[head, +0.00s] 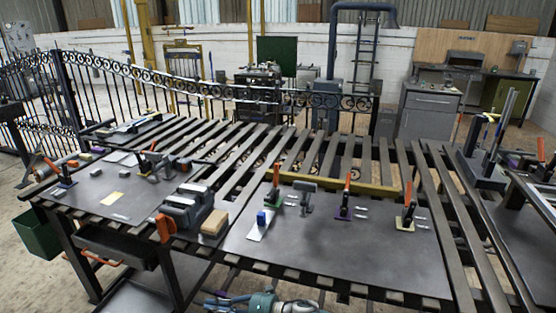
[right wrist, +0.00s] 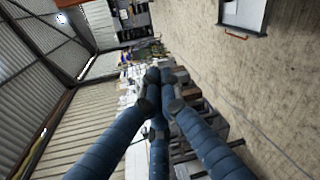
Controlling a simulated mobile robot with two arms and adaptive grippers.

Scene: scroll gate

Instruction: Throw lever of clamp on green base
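The clamp on the green base (head: 274,201) stands on the dark plate of the slatted table, left of the plate's middle. Its orange-red lever (head: 276,176) points up. My right gripper (head: 214,301) is at the bottom edge of the head view, low in front of the table and well apart from the clamp. In the right wrist view the blue jointed fingers (right wrist: 160,76) converge and nothing shows between them, but I cannot tell how far they are closed. The clamp is not seen there. My left gripper is not in view.
A blue block (head: 262,218) stands close in front of the green base. A vise (head: 186,208) and a tan block (head: 214,223) are left. The front of the plate (head: 320,250) is bare.

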